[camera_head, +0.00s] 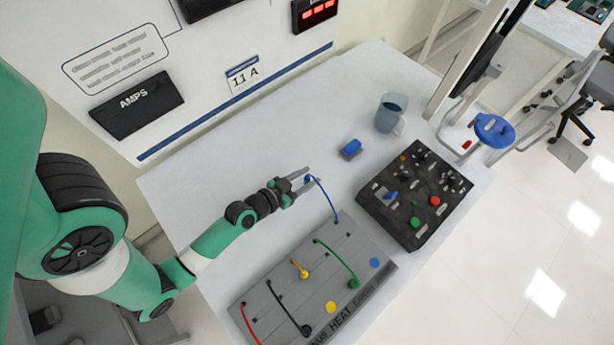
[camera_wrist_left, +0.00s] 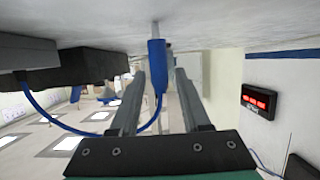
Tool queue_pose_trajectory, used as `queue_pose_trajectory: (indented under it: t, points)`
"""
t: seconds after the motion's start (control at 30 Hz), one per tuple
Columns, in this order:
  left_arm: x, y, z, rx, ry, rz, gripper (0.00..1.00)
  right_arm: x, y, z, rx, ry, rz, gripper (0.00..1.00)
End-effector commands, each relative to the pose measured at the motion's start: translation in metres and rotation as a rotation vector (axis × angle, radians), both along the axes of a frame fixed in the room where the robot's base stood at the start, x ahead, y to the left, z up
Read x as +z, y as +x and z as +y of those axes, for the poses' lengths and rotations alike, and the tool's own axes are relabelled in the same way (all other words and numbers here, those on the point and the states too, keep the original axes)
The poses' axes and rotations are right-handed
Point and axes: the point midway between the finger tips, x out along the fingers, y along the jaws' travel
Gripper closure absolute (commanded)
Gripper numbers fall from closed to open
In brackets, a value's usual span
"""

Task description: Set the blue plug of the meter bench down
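The blue plug (camera_wrist_left: 157,62) is between the fingers of my left gripper (camera_wrist_left: 160,85), with a visible gap on the right side. Its metal pin points at the white table top; I cannot tell whether it touches. In the head view the plug (camera_head: 309,179) is small between the fingertips of my left gripper (camera_head: 307,180), over the table's middle. Its blue cable (camera_head: 326,199) runs to the back edge of the grey lead panel (camera_head: 285,288). The AMPS meter (camera_head: 137,104) is on the white board at the back left. My right gripper is not in view.
The black control box (camera_head: 416,195) stands right of my gripper. Red, black, yellow and green leads lie on the grey panel. The white table (camera_head: 240,150) is clear toward the back left.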

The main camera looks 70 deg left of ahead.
Motion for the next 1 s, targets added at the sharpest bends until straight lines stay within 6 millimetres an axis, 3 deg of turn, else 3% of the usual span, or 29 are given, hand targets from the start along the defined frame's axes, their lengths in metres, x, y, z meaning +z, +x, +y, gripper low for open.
queue_pose_trajectory:
  t: [0.4, 0.57, 0.8, 1.0]
  points:
    - [0.005, -0.002, -0.001, 0.0, 0.0, 0.001, 0.47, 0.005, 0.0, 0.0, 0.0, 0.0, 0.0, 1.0]
    - [0.012, -0.029, -0.012, 0.003, -0.002, 0.002, 0.47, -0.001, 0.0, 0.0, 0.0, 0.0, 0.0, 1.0]
    - [0.03, -0.085, -0.034, 0.012, -0.006, 0.001, 0.47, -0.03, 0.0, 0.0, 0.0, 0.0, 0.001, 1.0]
    - [0.037, -0.1, -0.04, 0.01, -0.007, 0.008, 0.47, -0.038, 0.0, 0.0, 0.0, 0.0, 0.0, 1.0]
